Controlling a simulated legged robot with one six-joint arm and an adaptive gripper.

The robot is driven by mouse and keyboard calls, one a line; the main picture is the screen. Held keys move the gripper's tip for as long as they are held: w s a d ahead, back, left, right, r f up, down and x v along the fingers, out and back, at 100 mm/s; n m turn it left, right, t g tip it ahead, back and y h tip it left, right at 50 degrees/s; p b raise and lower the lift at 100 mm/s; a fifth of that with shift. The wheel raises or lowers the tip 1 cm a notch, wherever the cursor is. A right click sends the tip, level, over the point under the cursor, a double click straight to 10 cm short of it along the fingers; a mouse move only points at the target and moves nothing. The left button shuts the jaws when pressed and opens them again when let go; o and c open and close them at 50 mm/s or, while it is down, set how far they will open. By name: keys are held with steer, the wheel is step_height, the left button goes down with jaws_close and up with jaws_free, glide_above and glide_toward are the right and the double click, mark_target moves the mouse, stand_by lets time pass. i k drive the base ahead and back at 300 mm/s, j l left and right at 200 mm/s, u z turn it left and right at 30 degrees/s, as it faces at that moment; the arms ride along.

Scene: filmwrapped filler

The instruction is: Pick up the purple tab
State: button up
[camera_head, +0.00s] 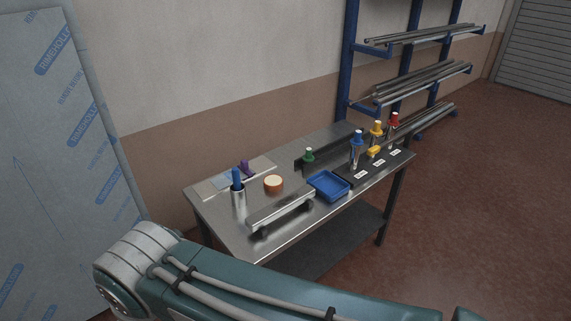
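A small purple tab (246,167) stands up near the back left of the metal workbench (225,217). It is at the right part of a pale flat sheet or set of panels (222,181). A blue-topped object in a metal cup stands in front of it and to its left. The tab's lower end is too small to make out clearly. My teal arm crosses the bottom of the view, in front of the bench. My gripper is outside the picture.
On the bench are the metal cup (238,197), a round orange-rimmed roll (273,184), a raised metal bar (282,208), a blue tray (328,186) and a black rack (374,164) with coloured-top tools. A film-covered panel (50,170) stands left. Floor at right is clear.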

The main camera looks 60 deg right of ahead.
mark_target(244, 167)
steer(key=i+z, duration=0.15)
steer(key=z, duration=0.25)
steer(key=i+z, duration=0.1)
steer(key=z, duration=0.3)
steer(key=i+j+z, duration=0.1)
steer(key=z, duration=0.3)
steer(key=i+j+z, duration=0.1)
steer(key=z, duration=0.3)
steer(key=i+j+z, duration=0.15)
steer(key=z, duration=0.2)
steer(key=i+j+z, duration=0.25)
steer(key=z, duration=0.15)
steer(key=i+j+z, duration=0.35)
steer(key=k+l, duration=0.1)
